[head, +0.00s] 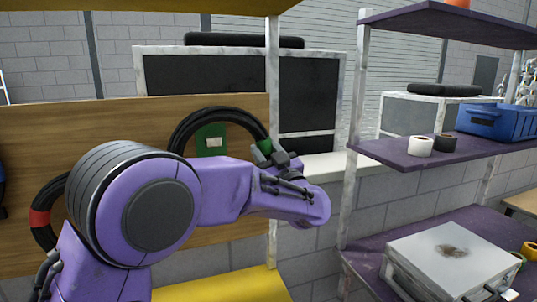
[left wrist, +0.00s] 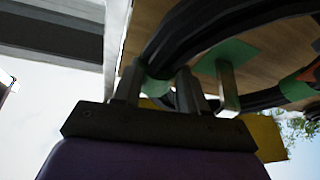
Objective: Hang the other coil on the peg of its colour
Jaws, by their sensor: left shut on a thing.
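A black coil with green bands (head: 222,112) is in front of the wooden board, its top arching over a green plate (head: 207,133) with a pale peg (head: 213,142). My left gripper (head: 268,152) is shut on the coil's right side at a green band. In the left wrist view the fingers (left wrist: 168,92) grip the coil (left wrist: 190,30), and the metal peg (left wrist: 228,88) stands out from the green plate. The peg shows within the ring's outline; I cannot tell whether the coil rests on it. My arm hides the coil's lower part. A black coil with a red band (head: 40,218) hangs at left.
The wooden board (head: 120,115) sits in a rack with a pale upright (head: 273,80) close by my gripper and a yellow shelf (head: 225,286) below. At right, purple shelves (head: 400,155) hold tape rolls (head: 419,146), a blue crate (head: 492,122) and a metal case (head: 450,258).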

